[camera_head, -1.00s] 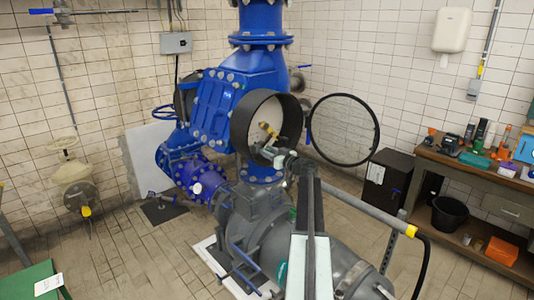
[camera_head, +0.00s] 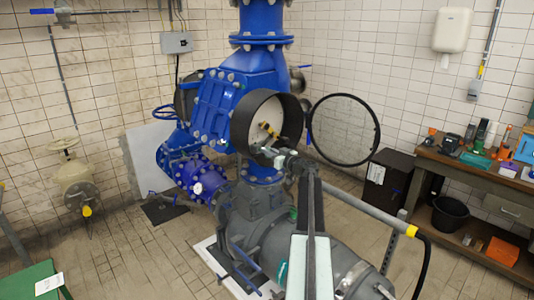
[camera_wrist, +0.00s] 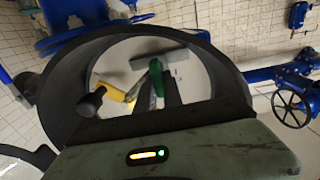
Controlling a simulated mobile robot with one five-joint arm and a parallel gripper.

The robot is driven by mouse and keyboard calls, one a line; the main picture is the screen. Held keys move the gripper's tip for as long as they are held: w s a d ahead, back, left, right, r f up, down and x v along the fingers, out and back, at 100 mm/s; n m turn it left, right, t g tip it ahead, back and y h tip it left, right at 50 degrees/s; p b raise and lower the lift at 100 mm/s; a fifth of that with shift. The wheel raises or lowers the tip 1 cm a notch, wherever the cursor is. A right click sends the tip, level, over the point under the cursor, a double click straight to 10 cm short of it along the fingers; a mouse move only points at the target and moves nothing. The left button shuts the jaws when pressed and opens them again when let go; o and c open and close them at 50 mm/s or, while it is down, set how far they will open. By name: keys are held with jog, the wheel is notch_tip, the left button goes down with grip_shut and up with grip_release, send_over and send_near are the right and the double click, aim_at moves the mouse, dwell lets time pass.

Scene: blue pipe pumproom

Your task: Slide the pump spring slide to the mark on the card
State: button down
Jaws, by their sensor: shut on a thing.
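The open round black housing (camera_head: 240,133) sits on the front of the blue pump pipework, with a pale face inside. A yellow part (camera_head: 268,129) shows inside it. In the wrist view the housing rim (camera_wrist: 58,90) surrounds a yellow piece with a black knob (camera_wrist: 91,103), a grey bar and a green piece (camera_wrist: 155,76). My gripper (camera_head: 275,153) reaches into the lower right of the housing. Its dark fingers (camera_wrist: 168,88) are shut at the green piece, which I take for the pump spring slide. The contact is partly hidden. I cannot make out the mark on the card.
The round glazed cover (camera_head: 344,130) stands swung open to the right of the housing. Blue pipes and a handwheel (camera_wrist: 292,107) lie to the right in the wrist view. A workbench (camera_head: 470,170) with tools stands at the right. The tiled floor at the left is mostly clear.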

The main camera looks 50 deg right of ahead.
dwell(0.8)
jog(key=d, duration=0.3)
jog(key=shift+s+d, duration=0.15)
jog(key=shift+d, duration=0.05)
jog(key=shift+a, duration=0.1)
jog(key=c, duration=1.5)
grip_release()
jog(key=s, duration=0.7)
jog(key=shift+s+a, duration=0.3)
